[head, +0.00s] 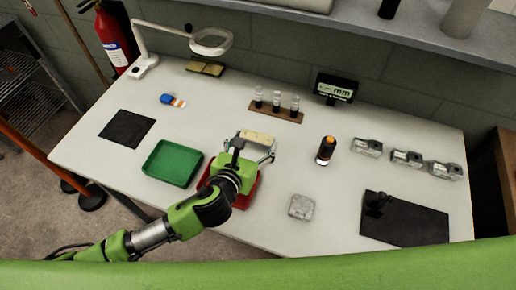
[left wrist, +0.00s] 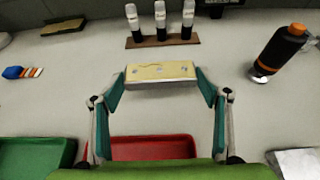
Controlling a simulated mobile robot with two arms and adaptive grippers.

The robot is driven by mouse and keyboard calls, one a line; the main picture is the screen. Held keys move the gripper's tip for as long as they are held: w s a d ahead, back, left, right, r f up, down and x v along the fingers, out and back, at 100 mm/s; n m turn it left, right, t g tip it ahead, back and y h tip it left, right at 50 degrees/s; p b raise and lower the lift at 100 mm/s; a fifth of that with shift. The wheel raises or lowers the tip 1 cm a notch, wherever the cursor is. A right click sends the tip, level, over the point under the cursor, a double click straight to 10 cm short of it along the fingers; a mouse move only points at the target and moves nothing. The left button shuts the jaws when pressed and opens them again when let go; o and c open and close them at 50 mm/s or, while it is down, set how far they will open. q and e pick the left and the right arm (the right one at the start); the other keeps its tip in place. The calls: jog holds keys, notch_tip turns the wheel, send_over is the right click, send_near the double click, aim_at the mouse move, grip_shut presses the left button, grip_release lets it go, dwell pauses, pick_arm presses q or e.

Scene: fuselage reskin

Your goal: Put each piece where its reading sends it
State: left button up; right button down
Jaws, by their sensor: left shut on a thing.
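My left gripper (head: 254,143) is shut on a cream-yellow plate piece (head: 257,136) with small dark marks. The left wrist view shows the piece (left wrist: 160,72) held crosswise between the two teal fingertips, over the near side of the vial rack. A red tray (head: 249,194) lies under my left arm and is partly hidden by it; it also shows in the left wrist view (left wrist: 153,148). A green tray (head: 172,163) is left of it. A black display marked "mm" (head: 337,86) stands at the back; its reading is not legible. My right gripper is not in view.
A wooden rack with three vials (head: 276,109) stands behind the piece. An orange-topped black cylinder (head: 326,150), several clear-grey items (head: 406,158), a grey block (head: 301,207) and a dark mat (head: 405,222) are right. A black mat (head: 127,128) and a magnifier lamp (head: 211,42) are left.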

aim_at(258, 154)
pick_arm(q)
jog(key=shift+w+d+f, duration=0.3)
jog(key=shift+f, duration=0.2)
jog(key=shift+w+d+f, duration=0.25)
jog(key=shift+w+f, duration=0.05)
jog(key=shift+f, duration=1.8)
jog(key=o, duration=0.8)
jog(key=shift+f, duration=0.15)
jog(key=o, duration=0.4)
